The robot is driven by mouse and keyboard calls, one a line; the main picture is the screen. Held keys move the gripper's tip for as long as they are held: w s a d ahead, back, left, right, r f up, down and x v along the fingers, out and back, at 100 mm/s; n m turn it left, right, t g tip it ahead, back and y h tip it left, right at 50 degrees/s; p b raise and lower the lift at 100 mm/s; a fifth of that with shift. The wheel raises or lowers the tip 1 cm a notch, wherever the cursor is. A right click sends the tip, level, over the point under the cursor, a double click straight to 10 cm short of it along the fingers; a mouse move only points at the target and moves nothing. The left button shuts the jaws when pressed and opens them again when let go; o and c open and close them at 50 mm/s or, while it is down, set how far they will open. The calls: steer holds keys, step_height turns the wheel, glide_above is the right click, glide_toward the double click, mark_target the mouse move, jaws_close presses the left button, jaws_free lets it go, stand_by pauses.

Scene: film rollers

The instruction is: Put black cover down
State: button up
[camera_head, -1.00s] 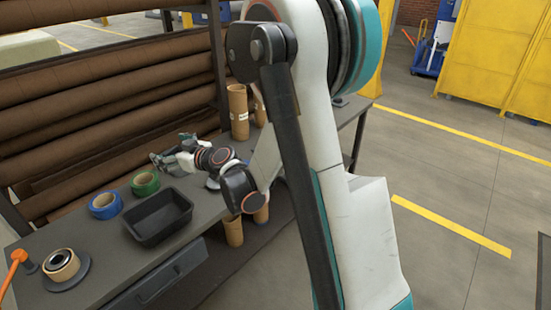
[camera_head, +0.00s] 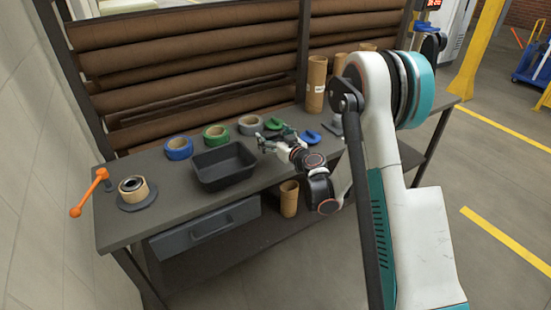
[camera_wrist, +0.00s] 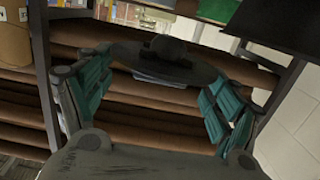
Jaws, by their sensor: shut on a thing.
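The black cover (camera_wrist: 190,72) is a dark, flat round disc with a knob in its middle, seen in the wrist view. My gripper (camera_wrist: 163,68) has its teal fingers at both sides of the disc and is shut on it. In the head view, my gripper (camera_head: 272,138) is over the right half of the grey workbench (camera_head: 120,230), near the green item. The cover cannot be made out clearly there. At the bench's left end, a tan roll with a dark core (camera_head: 132,187) sits on a dark round base.
An orange-handled crank (camera_head: 90,192) stands at the left end. A black tray (camera_head: 223,165) is mid-bench, with blue tape (camera_head: 178,148), green tape (camera_head: 215,135) and grey tape (camera_head: 250,124) behind it. Green (camera_head: 273,124) and blue (camera_head: 309,137) items lie near my gripper. Cardboard tubes (camera_head: 316,85) stand further right.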

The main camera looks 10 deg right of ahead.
step_height(320, 180, down, 8)
steer(key=b, duration=0.2)
steer(key=shift+f+b, duration=0.15)
steer(key=shift+b, duration=0.2)
steer(key=o, duration=1.1)
steer(key=shift+c, duration=0.2)
